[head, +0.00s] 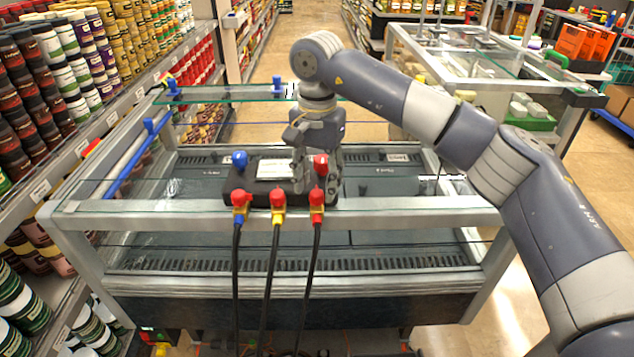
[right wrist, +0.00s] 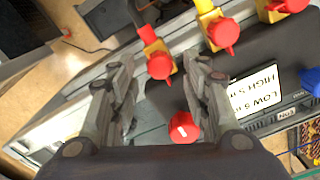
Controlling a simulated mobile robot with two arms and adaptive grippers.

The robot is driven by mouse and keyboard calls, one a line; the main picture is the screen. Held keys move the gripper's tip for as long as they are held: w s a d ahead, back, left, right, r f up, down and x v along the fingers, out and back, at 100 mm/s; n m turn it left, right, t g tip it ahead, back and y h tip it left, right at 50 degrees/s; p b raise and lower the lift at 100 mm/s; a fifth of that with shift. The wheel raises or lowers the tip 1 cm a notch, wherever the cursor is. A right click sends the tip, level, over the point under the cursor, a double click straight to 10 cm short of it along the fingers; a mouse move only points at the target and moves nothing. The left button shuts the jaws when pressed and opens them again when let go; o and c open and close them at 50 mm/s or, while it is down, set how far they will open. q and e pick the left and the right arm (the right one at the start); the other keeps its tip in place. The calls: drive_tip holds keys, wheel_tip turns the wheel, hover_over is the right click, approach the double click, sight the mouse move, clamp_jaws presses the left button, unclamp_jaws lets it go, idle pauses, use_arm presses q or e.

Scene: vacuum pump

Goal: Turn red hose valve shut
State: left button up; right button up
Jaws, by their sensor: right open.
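A black manifold block (head: 262,172) sits on the glass-topped case, with a blue knob (head: 239,159) and a red knob (head: 320,163) on top. Three red-capped hose valves line its front: left (head: 239,198), middle (head: 278,198) and right (head: 317,197), each with a dark hose hanging down. My right gripper (head: 316,178) is over the block's right end. In the right wrist view, my right gripper (right wrist: 158,68) is open, with the right hose valve (right wrist: 160,66) showing between its fingertips; contact is unclear. The red knob (right wrist: 183,128) shows nearer the palm. My left gripper is out of view.
The case's metal frame (head: 400,211) runs across in front of the block. Blue-capped hardware (head: 151,126) stands at its left. Shelves of cans (head: 75,60) line the left side. A second glass-topped stand (head: 480,62) is behind right.

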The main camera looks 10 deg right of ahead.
drive_tip(key=shift+f, duration=0.85)
drive_tip(key=shift+c, duration=0.9)
clamp_jaws()
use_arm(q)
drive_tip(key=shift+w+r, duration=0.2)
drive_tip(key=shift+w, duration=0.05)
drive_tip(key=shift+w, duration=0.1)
